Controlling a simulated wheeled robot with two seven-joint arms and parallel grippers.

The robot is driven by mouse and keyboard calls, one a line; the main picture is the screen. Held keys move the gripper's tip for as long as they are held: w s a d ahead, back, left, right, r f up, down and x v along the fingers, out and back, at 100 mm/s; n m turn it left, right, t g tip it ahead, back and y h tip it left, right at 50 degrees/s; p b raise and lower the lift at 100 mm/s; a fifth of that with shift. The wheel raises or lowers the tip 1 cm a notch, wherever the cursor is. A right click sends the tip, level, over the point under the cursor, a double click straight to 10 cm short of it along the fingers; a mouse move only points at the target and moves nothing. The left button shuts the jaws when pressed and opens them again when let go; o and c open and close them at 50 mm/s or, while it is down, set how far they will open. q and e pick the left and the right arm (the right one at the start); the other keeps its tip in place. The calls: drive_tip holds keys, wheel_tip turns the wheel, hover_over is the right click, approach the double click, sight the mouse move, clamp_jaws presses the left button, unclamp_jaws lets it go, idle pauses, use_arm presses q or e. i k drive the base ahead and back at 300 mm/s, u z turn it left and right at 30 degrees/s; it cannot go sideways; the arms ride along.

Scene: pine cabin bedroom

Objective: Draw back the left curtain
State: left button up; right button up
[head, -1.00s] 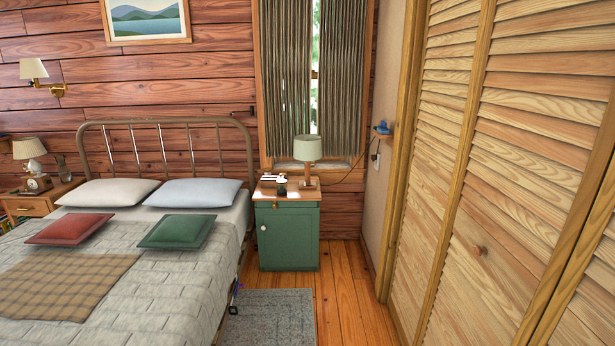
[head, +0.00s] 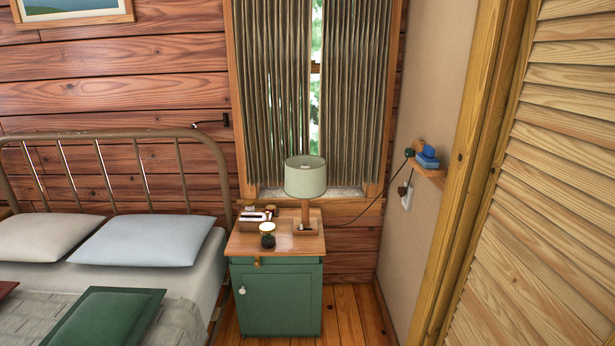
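The left curtain (head: 272,90) is a grey-brown pleated panel hanging over the left part of the window on the back wall. The right curtain (head: 354,95) hangs over the right part. A narrow gap between them shows the window (head: 316,100) with green foliage and bright light outside. The top of the curtains is cut off by the picture edge. Neither of my grippers is in view.
A green nightstand (head: 277,295) stands below the window, bearing a lamp (head: 305,180) and small items. The bed (head: 150,250) is on the left. A small shelf (head: 428,168) and louvered doors (head: 540,200) are on the right. Some floor (head: 353,310) shows right of the nightstand.

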sight(306, 5)
drive_tip(key=i, duration=2.4)
drive_tip(key=z, duration=0.45)
